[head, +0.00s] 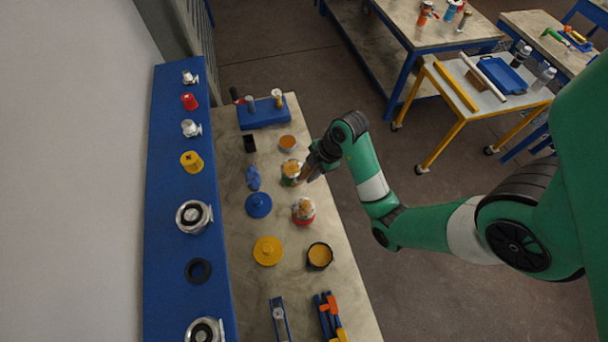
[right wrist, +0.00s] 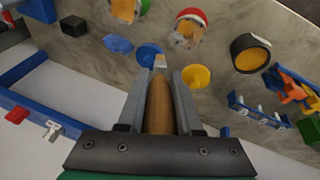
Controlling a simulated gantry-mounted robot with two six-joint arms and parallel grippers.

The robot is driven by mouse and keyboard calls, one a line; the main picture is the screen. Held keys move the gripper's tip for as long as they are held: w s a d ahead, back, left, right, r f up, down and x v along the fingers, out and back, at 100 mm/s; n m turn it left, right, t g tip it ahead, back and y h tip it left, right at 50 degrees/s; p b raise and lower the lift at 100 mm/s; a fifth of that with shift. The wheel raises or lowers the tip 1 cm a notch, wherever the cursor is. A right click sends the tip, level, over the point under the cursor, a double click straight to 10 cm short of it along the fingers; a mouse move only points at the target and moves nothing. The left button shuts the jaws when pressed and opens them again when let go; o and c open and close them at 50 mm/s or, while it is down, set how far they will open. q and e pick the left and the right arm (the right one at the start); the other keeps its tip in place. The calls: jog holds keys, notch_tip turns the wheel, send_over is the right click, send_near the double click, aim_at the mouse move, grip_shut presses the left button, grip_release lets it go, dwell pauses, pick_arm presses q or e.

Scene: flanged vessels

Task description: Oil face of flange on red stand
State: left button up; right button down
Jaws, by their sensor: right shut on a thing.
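The flange on the red stand (head: 303,209) stands on the workbench; it also shows at the top of the right wrist view (right wrist: 189,29). Its upper face has patchy orange and whitish areas. My right gripper (head: 306,176) is shut on a brush (right wrist: 160,100) with a wooden handle and pale tip. In the head view it is beside the flange on the green stand (head: 291,171), just beyond the red stand. The brush tip appears clear of the red-stand flange. A black pot (head: 319,257) with orange-yellow contents stands nearer. My left gripper is not in view.
A blue disc (head: 258,205) and a yellow disc (head: 267,250) lie left of the stands. A blue shelf (head: 165,250) with fittings runs along the left. A blue block (head: 262,113) holds upright tools. Clamps (head: 329,315) lie at the near end.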

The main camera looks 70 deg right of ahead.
jog(key=shift+d, duration=0.1)
notch_tip(320, 180, down, 5)
jog(key=b, duration=0.4)
jog(key=shift+b, duration=0.4)
